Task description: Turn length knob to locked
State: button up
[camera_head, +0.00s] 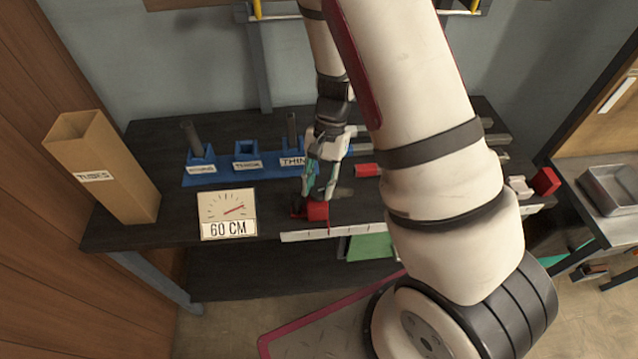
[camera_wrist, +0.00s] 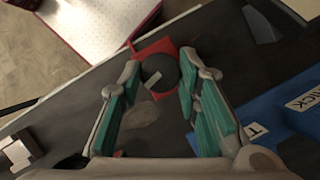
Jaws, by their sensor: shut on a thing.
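The length knob (camera_wrist: 158,73) is a round dark knob with a pale mark, set on a red block (camera_wrist: 140,52) in the wrist view. The pale mark points down and to the left. In the head view the red block (camera_head: 318,211) is near the bench's front edge, and my gripper (camera_head: 318,196) reaches down over it and hides most of the knob. In the wrist view my gripper (camera_wrist: 160,64) is shut on the knob, one teal-padded finger at each side. A dial sign (camera_head: 228,214) to the left reads 60 CM.
A tall brown box (camera_head: 105,170) labelled TUBES stands at the bench's left end. A labelled blue holder (camera_head: 220,170) with dark upright tubes is behind the gripper. A white strip (camera_head: 305,236) runs along the front edge. My arm covers part of the bench's right side.

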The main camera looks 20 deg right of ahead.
jog(key=shift+m+t+y, duration=0.3)
jog(key=shift+m+t, duration=0.1)
jog(key=shift+m, duration=0.8)
jog(key=o, duration=0.9)
jog(key=shift+c, duration=0.2)
jog(key=shift+d+r, duration=0.1)
jog(key=v, duration=1.1)
jog(key=shift+r, duration=0.35)
jog(key=shift+w+d, duration=0.1)
